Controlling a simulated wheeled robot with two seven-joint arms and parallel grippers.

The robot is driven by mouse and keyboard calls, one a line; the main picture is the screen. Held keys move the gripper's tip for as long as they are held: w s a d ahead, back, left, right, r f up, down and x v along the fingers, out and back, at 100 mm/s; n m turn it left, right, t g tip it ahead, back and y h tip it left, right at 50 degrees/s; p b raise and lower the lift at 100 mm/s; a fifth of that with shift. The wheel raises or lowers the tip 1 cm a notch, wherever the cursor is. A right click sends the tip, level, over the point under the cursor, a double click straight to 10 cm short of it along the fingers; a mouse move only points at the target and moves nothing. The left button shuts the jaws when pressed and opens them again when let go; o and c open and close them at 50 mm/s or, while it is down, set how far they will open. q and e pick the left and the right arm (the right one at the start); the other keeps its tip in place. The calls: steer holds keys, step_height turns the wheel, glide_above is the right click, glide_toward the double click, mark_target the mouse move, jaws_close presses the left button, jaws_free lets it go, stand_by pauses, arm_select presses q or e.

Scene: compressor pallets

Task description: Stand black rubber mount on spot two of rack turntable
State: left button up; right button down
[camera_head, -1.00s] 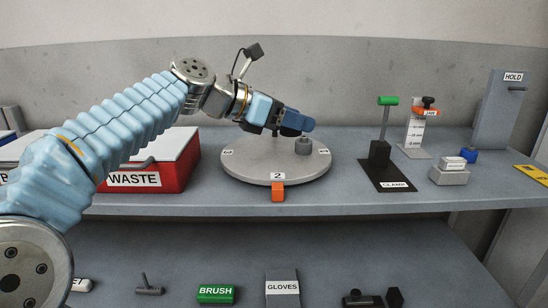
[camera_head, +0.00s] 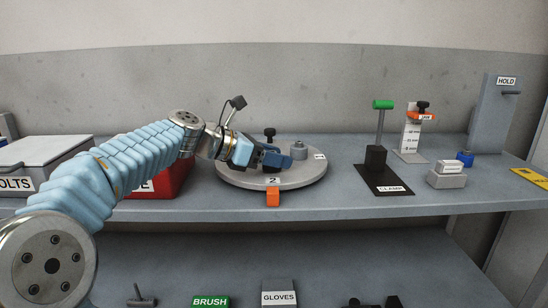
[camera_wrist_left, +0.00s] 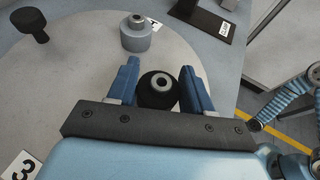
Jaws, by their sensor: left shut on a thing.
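The black rubber mount (camera_wrist_left: 158,90) shows in the left wrist view as a round black body with a pale metal ring on top, between the two blue fingers. My left gripper (camera_head: 280,160) is shut on it, low over the front part of the grey round turntable (camera_head: 312,173). The mount is hidden by the gripper in the head view. I cannot tell whether it touches the turntable. The spot label 2 (camera_head: 273,181) faces front, just below the gripper. The label 1 (camera_head: 320,156) is at the right and the label 3 (camera_wrist_left: 21,166) shows in the wrist view.
A grey cylinder (camera_head: 299,151) and a black knobbed part (camera_head: 270,134) stand on the turntable. An orange block (camera_head: 273,198) sits at its front edge. The black clamp stand (camera_head: 376,160) is to the right, the red waste bin (camera_head: 172,180) to the left behind my arm.

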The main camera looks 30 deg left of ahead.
arm_select(q)
steer(key=shift+f, duration=0.15)
steer(key=o, duration=1)
steer(key=shift+o, duration=0.2)
steer(key=shift+r, duration=0.2)
steer(key=v, duration=1.2)
steer(key=shift+p, duration=0.3)
